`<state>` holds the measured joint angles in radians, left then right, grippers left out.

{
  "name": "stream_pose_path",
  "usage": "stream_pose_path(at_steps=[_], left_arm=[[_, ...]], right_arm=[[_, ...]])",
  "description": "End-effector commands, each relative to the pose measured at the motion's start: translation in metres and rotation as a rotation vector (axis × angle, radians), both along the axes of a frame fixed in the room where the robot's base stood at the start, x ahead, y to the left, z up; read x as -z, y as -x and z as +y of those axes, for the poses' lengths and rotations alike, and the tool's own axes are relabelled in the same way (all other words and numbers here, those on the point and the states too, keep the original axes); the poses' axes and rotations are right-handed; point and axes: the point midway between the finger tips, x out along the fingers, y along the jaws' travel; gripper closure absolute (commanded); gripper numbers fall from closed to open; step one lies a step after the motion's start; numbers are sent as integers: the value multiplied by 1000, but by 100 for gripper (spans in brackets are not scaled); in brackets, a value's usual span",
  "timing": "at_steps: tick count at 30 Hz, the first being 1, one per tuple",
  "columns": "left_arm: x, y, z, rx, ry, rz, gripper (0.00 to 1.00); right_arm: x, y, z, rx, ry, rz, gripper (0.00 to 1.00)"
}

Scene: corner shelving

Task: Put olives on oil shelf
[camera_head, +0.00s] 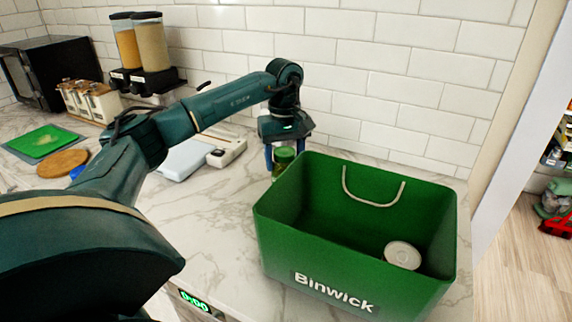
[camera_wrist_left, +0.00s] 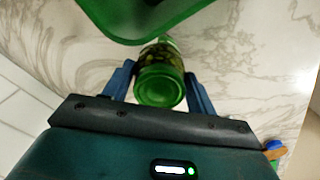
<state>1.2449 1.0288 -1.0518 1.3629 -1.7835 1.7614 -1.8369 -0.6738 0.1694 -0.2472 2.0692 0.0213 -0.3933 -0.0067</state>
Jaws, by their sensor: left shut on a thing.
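A small olive jar with a green lid (camera_head: 285,156) is beside the left wall of the green bin. In the left wrist view the jar (camera_wrist_left: 160,78) shows its green lid toward the camera and dark contents behind it. My left gripper (camera_head: 284,155) reaches down from above with a blue finger on either side of the jar, shut on it. It also shows in the left wrist view (camera_wrist_left: 160,82). Part of the jar is hidden by the bin, and I cannot tell whether it touches the counter. My right gripper and the oil shelf are not clearly in view.
The green Binwick bin (camera_head: 270,235) stands on the marble counter with a pale round-topped item (camera_head: 402,255) inside. A kitchen scale (camera_head: 228,150) lies left of the gripper. Dispensers (camera_head: 152,45) and white canisters (camera_head: 97,101) stand farther left. Stocked shelves show at the far right.

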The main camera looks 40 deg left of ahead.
Motion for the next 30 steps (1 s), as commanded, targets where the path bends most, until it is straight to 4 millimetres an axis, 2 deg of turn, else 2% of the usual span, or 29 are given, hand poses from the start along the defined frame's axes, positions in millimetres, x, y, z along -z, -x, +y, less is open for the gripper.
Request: stream_pose_path(at_steps=[4,15,16,24,30], left_arm=[[19,0,0,-1,0,0,81],[24,0,0,0,1,-2,81],[25,0,0,0,0,0,42],[25,0,0,0,1,1,21],[24,0,0,0,1,1,21]], right_arm=[[-3,-2,-1,4,1,-1,64],[-1,-5,-1,7,2,-5,64],[-1,-5,-2,7,2,-5,64],[-1,-5,-2,7,2,-5,64],[-2,-5,-1,7,2,-5,64]])
